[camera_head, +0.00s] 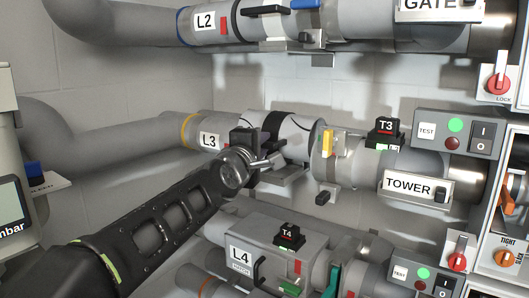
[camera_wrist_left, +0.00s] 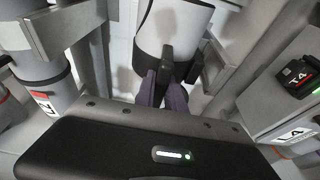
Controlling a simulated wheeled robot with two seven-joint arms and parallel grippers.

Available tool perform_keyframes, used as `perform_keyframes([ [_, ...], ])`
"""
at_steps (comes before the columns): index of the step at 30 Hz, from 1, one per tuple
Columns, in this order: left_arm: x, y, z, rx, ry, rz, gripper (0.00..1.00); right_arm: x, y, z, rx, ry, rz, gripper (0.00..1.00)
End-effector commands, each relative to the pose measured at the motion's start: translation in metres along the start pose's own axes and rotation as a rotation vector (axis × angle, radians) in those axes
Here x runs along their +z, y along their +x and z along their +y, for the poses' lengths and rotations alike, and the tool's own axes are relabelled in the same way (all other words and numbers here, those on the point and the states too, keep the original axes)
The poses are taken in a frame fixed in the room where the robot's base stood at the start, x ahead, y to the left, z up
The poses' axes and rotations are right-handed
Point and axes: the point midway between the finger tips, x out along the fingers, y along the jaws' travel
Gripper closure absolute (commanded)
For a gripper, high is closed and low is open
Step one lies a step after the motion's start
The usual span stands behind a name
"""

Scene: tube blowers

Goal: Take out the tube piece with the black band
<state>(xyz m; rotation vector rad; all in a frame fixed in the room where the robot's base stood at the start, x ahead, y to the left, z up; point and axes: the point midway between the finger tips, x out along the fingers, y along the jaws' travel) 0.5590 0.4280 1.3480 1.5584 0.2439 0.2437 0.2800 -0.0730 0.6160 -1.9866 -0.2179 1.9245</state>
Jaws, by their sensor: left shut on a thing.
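The tube piece with the black band (camera_head: 295,128) is a pale grey-white cylinder in the L3 line in the head view, partly hidden by my left gripper. It sits between the L3 pipe end (camera_head: 205,130) and the T3 tower pipe (camera_head: 345,150). In the left wrist view the tube piece (camera_wrist_left: 178,22) shows its black band and a black handle. My left gripper (camera_head: 265,160) is shut on that handle; its fingers (camera_wrist_left: 163,92) close around it in the wrist view. Whether the piece is clear of its cradle is hard to tell. My right gripper is not in view.
The L2 pipe (camera_head: 270,25) runs above and the L4 block (camera_head: 265,250) below, close to my left arm. A yellow latch (camera_head: 327,142) is on the T3 pipe. A switch box (camera_head: 455,131) stands at right. A grey wall is behind.

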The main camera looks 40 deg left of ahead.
Motion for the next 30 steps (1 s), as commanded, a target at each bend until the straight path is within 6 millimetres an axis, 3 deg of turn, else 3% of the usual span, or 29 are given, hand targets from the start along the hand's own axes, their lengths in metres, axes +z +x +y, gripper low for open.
perform_keyframes([
  [3,-0.006,-0.024,-0.005,0.006,-0.001,-0.001,1.0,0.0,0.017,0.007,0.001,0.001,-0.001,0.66],
  [21,-0.041,-0.137,-0.003,0.007,-0.001,0.001,1.0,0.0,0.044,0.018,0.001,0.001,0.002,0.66],
  [30,-0.049,-0.164,-0.003,0.002,-0.001,0.0,1.0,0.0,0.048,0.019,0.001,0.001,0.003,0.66],
])
